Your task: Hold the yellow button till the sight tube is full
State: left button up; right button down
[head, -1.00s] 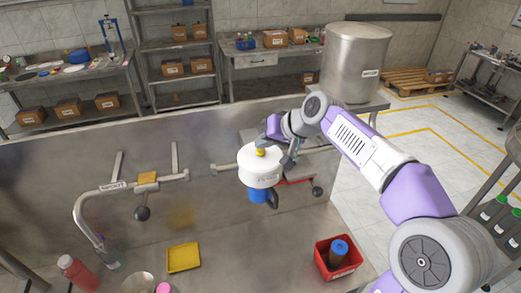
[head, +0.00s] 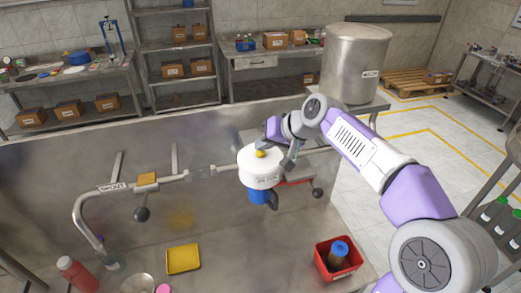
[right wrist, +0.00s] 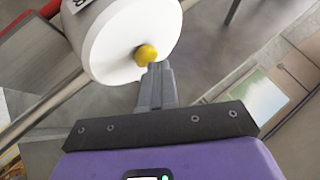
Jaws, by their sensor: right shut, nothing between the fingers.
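The yellow button (head: 261,153) sits on top of a white round housing (head: 258,176) on the steel panel; the right wrist view also shows the button (right wrist: 147,54) and the housing (right wrist: 105,38). My right gripper (head: 266,145) is shut and empty, with its fingertips (right wrist: 156,68) at the button. They look very close to it or touching; I cannot tell whether it is pressed down. A blue part (head: 258,196) shows below the housing. I cannot make out a sight tube or its level. My left gripper is not in view.
A horizontal pipe with a black-knobbed lever (head: 141,214) runs left of the housing. A yellow tray (head: 183,259), a red bin (head: 337,258) and a red bottle (head: 76,273) stand on the steel bench. A large steel drum (head: 354,65) stands behind my right arm.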

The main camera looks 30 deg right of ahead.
aim_at(264, 153)
dwell(0.4)
jog(key=shift+r+p, duration=0.8)
jog(key=shift+r, duration=0.1)
notch_tip(264, 153, up, 5)
jog(key=p, duration=0.4)
